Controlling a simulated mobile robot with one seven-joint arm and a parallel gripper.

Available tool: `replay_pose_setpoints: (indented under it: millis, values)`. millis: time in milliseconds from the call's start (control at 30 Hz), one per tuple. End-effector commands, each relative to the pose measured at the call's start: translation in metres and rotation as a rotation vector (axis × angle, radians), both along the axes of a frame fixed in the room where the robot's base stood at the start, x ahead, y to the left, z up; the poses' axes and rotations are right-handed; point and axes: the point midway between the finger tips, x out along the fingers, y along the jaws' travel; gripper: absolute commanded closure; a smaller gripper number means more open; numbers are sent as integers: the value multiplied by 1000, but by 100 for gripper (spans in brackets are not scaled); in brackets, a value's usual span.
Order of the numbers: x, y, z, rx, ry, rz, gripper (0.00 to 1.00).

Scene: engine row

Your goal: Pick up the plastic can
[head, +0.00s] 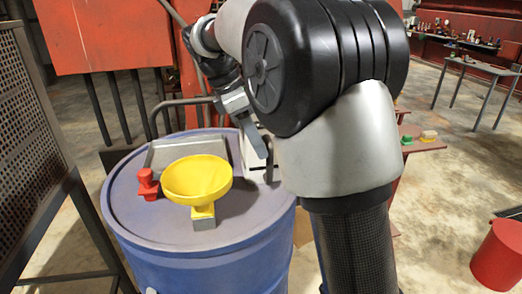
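A white object (269,174) with dark markings stands at the right back of the blue drum's lid (240,225); it may be the plastic can, but my arm hides much of it. My gripper (256,144) points down over the drum, with a grey finger in front of or against this white object. I cannot tell if it touches. The rest of the gripper is hidden behind my arm, so its opening does not show clearly.
A yellow funnel (197,180), a small red object (148,184) and a grey tray-like piece (165,156) are on the lid. A perforated metal panel (30,130) stands at left. A red bucket (499,257) is on the floor at right.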

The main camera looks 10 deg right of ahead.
Motion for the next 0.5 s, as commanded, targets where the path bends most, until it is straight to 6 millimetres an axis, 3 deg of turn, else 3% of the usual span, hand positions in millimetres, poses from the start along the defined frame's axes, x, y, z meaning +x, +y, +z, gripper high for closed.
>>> replay_pose_setpoints:
  millis: [233, 500]
  values:
    - [-1, -7, -18, 0, 1, -2, 63]
    - [-1, -23, -56, 0, 1, -2, 63]
